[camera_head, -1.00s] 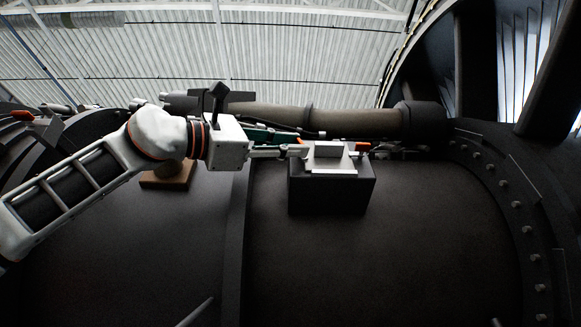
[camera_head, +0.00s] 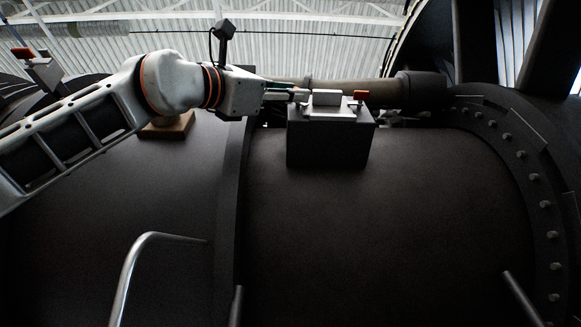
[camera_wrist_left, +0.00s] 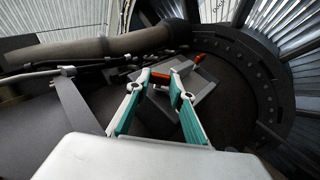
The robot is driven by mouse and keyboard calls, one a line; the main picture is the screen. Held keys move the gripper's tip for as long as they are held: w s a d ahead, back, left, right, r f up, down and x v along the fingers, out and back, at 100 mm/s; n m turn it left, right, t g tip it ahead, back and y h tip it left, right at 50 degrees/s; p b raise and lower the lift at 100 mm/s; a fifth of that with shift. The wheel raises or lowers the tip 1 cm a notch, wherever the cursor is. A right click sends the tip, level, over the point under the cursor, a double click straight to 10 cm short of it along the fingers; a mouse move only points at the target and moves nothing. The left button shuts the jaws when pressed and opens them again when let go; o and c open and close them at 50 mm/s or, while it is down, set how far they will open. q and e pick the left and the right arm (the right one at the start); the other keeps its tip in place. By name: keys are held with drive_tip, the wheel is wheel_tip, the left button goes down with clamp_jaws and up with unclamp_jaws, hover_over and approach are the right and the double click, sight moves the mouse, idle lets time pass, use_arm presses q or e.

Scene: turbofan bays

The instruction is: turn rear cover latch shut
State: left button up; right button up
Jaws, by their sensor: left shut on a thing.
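The latch (camera_head: 327,99) is a pale metal bracket on top of a dark box (camera_head: 327,147) on the curved casing. My left gripper (camera_head: 300,96) reaches it from the left, at the bracket's left end. In the left wrist view, the green-and-grey fingers of my left gripper (camera_wrist_left: 161,77) are closed around a red-orange handle piece (camera_wrist_left: 161,74) of the latch. A second orange piece (camera_head: 361,95) stands at the bracket's right end; it also shows in the left wrist view (camera_wrist_left: 198,58). The exact turn angle of the handle is hard to tell. My right gripper is not seen.
A thick brown pipe (camera_head: 350,90) runs just behind the box. Another red-topped fitting (camera_head: 22,54) is at the far left. A brown block (camera_head: 168,126) sits below my left arm. A bent metal rail (camera_head: 128,270) rises at the lower left. The casing before the box is clear.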

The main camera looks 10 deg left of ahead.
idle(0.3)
use_arm(q)
drive_tip(key=o, duration=1.1)
